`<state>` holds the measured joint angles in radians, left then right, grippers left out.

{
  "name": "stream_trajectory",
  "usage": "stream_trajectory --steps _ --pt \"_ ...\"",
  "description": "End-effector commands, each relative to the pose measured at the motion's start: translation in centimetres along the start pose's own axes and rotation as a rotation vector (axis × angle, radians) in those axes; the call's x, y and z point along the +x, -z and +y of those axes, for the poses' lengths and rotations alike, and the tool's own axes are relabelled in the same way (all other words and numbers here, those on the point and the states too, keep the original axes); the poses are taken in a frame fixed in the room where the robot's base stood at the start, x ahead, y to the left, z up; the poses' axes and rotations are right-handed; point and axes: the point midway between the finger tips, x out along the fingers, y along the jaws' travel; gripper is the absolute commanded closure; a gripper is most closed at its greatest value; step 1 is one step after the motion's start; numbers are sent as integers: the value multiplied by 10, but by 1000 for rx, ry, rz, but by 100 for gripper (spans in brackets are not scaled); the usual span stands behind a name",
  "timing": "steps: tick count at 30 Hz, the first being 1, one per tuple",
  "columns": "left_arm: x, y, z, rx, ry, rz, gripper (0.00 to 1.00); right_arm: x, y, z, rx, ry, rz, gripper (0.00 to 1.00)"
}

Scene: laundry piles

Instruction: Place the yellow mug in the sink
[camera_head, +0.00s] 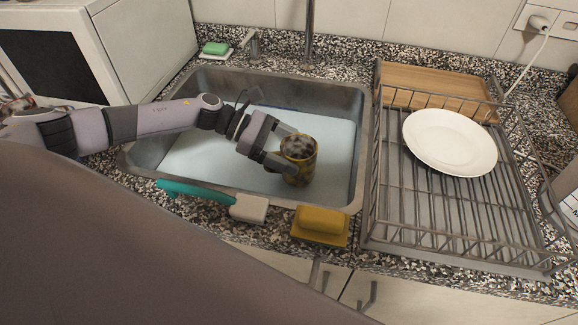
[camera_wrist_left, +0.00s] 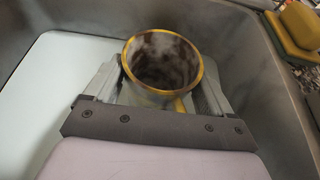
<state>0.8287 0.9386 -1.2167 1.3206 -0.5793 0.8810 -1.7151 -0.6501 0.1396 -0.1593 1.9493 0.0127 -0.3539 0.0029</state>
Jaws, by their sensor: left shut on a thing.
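The yellow mug (camera_head: 299,160) is upright, with dark stains inside and on its side. It is in the sink (camera_head: 354,170), near the right end of the basin. My left gripper (camera_head: 284,150) reaches in from the left and is shut on the mug. In the left wrist view the mug (camera_wrist_left: 162,66) sits between the two fingers (camera_wrist_left: 162,92), its open rim toward the camera. I cannot tell whether its base touches the basin floor. My right gripper is not in view.
A yellow sponge (camera_head: 320,225) and a teal-handled brush (camera_head: 205,196) lie along the sink's front edge. A metal dish rack (camera_head: 470,215) with a white plate (camera_head: 450,141) stands at right. A tap (camera_head: 309,40) rises behind. Green soap (camera_head: 215,48) lies at back left.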

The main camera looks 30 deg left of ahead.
Motion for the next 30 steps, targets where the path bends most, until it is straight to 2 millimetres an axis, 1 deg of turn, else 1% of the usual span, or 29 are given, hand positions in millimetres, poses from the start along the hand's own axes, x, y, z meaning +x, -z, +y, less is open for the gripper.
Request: stream_trajectory --steps 1,3,7,12,15,24,28,29,30 --pt "4 7 0 -1 0 -3 58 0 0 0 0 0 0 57" --pt "7 15 1 0 0 -3 58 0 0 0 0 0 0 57" --pt "10 23 0 0 1 -4 58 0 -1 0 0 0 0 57" --pt "20 44 1 -2 0 -3 58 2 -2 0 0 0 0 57" --pt "23 53 0 0 0 -3 58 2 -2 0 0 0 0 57" --pt "24 55 0 2 0 -3 58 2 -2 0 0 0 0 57" --pt "25 59 0 2 0 -4 58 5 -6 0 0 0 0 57" --pt "25 59 0 1 0 -1 10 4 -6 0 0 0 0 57" --pt "24 58 0 1 0 -1 0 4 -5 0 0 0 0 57"
